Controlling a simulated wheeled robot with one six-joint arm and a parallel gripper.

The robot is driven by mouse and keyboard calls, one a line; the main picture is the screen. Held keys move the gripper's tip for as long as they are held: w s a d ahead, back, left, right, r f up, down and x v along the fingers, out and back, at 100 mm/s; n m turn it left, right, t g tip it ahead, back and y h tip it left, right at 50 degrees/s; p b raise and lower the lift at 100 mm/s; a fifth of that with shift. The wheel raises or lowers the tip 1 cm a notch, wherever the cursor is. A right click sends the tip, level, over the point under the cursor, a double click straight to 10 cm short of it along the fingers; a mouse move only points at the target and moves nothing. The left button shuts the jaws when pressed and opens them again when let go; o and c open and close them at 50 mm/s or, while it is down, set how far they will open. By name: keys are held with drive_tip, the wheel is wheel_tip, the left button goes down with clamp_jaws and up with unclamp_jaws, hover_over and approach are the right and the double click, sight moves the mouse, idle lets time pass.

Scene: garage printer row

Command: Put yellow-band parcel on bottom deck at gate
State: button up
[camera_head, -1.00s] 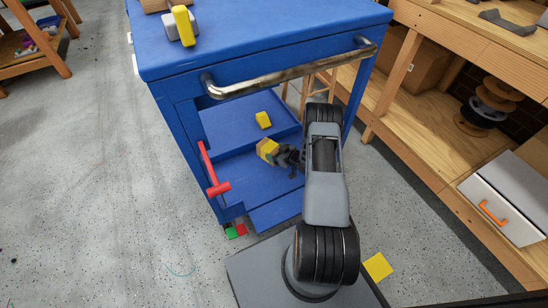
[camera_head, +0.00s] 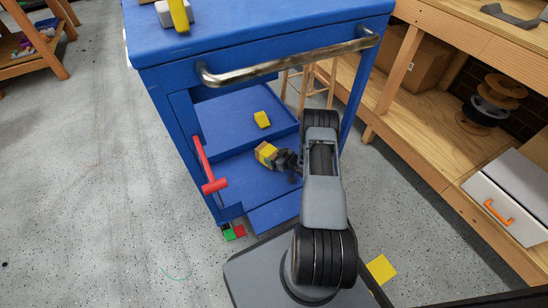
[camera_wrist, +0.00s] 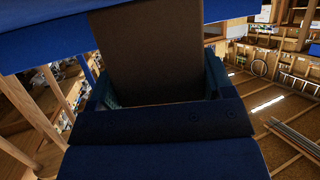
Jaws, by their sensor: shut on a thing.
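The yellow-band parcel (camera_head: 264,152), a small brown box with a yellow band, is at the front of the blue cart's (camera_head: 270,65) lower opening. My gripper (camera_head: 281,157) is shut on it from the right. The parcel appears over the bottom deck (camera_head: 232,178); I cannot tell whether it touches the deck. In the wrist view the parcel (camera_wrist: 152,50) is a dark brown face between the jaws, its band not visible. A blue front flap (camera_head: 275,212) hangs low at the deck's front edge. A red lever (camera_head: 207,165) is at the opening's left side.
A metal handle (camera_head: 285,66) crosses above the opening. Grey and yellow items (camera_head: 172,14) lie on the cart top. A wooden bench (camera_head: 415,125) stands right. Floor at left is clear.

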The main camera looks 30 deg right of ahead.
drive_tip(key=shift+f, duration=0.35)
drive_tip(key=o, duration=1.1)
drive_tip(key=shift+f, duration=0.1)
drive_tip(key=shift+r+p, duration=0.35)
drive_tip(key=p+v, duration=0.4)
drive_tip(key=v, duration=0.8)
drive_tip(key=shift+r, duration=0.4)
